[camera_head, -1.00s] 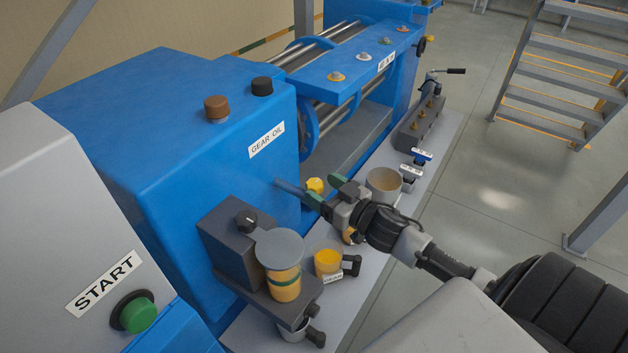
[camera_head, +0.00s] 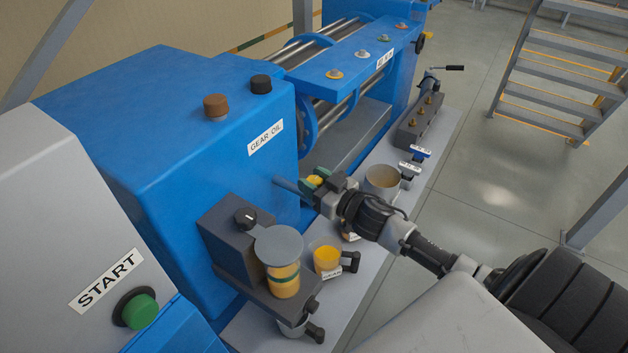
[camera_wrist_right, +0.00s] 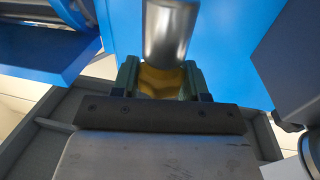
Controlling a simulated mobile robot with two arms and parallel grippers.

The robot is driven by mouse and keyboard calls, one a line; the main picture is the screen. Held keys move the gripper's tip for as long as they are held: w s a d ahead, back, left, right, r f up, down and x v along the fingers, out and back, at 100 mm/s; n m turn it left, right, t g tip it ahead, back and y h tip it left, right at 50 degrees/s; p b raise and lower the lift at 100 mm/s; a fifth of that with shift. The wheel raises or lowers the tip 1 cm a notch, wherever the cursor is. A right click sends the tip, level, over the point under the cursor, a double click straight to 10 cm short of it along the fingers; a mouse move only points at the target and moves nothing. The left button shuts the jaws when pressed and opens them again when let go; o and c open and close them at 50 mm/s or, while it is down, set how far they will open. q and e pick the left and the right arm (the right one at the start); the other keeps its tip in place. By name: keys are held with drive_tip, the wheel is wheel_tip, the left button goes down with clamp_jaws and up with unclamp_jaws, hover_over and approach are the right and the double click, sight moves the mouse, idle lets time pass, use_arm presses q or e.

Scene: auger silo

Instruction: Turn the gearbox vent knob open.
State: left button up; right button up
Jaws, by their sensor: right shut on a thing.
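A yellow knob (camera_head: 315,180) sits by the short pipe (camera_head: 288,185) on the near side of the blue gearbox (camera_head: 275,165), which bears a GEAR OIL label. I take it for the vent knob, though no label on it is readable. My right gripper (camera_head: 314,183) has its green fingers on both sides of the knob and is shut on it. In the right wrist view the knob (camera_wrist_right: 162,82) shows between the fingertips (camera_wrist_right: 160,84), partly hidden by a metal cylinder (camera_wrist_right: 167,30). My left gripper is out of view.
A brown cap (camera_head: 216,106) and a black cap (camera_head: 261,85) stand on the gearbox top.

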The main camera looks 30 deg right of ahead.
drive_tip(key=shift+y, duration=0.3)
drive_tip(key=shift+d+n+g+y, duration=0.1)
drive_tip(key=shift+n+g+y, duration=0.2)
drive_tip(key=shift+n+y, duration=0.45)
drive_tip(key=shift+n+g+y, duration=0.5)
drive_tip(key=shift+n+y, duration=0.25)
drive_tip(key=shift+y, duration=0.4)
drive_tip(key=shift+f+n+g+y, duration=0.1)
drive_tip(key=shift+n+g+y, duration=0.7)
drive_tip(key=shift+n+y, duration=0.25)
drive_tip(key=shift+n+g+y+b, duration=0.75)
drive_tip(key=shift+g+y+b, duration=0.2)
drive_tip(key=shift+y, duration=0.2)
drive_tip(key=n+g+y+b, duration=0.1)
drive_tip(key=n+g+b, duration=0.2)
drive_tip(key=g, duration=0.1)
drive_tip(key=n+g+y+b, duration=0.2)
drive_tip(key=n+g+b, duration=0.1)
drive_tip(key=g, duration=0.1)
drive_tip(key=n+g+y+b, duration=0.1)
drive_tip(key=n+g+b, duration=0.1)
drive_tip(key=g, duration=0.2)
drive_tip(key=shift+f+n+g+y+b, duration=0.1)
drive_tip(key=shift+n+g+y+b, duration=0.25)
drive_tip(key=shift+n+y+b, duration=0.05)
drive_tip(key=shift+n+g+h+b, duration=0.3)
drive_tip(key=shift+n+g+b, duration=0.95)
drive_tip(key=shift+g, duration=0.75)
drive_tip(key=shift+r, duration=0.2)
